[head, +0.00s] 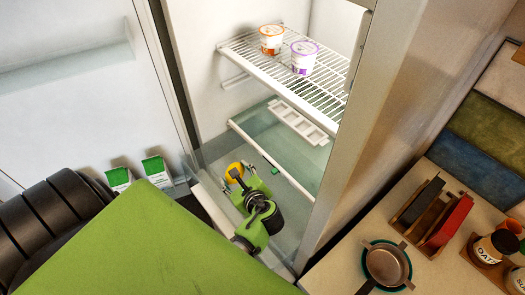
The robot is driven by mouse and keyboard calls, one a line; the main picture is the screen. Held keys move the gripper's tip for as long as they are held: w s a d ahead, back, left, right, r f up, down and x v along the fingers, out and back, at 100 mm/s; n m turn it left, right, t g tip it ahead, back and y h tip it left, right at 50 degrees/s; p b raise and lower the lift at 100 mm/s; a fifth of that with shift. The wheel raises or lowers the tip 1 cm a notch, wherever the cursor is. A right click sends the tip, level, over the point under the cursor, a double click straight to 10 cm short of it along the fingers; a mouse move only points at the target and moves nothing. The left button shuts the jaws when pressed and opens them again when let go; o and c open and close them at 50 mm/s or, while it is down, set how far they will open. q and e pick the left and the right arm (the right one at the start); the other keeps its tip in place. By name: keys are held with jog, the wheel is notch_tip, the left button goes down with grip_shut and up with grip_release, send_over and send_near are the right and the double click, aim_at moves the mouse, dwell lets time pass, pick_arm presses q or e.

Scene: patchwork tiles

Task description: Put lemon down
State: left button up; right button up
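The yellow lemon (235,170) is low inside the open fridge, near its front left side. A green and black gripper (251,169), which I take to be my left, reaches into the lower fridge. Its fingers look spread apart. The left finger overlaps the lemon in the picture, and a gap shows between the lemon and the right finger. I cannot tell whether the finger touches the lemon or what is under it. My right gripper is not in view.
The fridge's wire shelf (285,75) holds an orange-marked cup (271,39) and a purple-marked cup (304,57). A white tray (298,122) sits below it. The fridge wall (362,130) bounds the right. A counter with a pan (387,265) and a rack (432,217) stands beyond.

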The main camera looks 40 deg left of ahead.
pick_arm(q)
jog(key=shift+f, duration=5.1)
jog(key=shift+f+b, duration=0.55)
jog(key=shift+f, duration=0.1)
jog(key=o, duration=0.9)
jog(key=shift+r, duration=0.1)
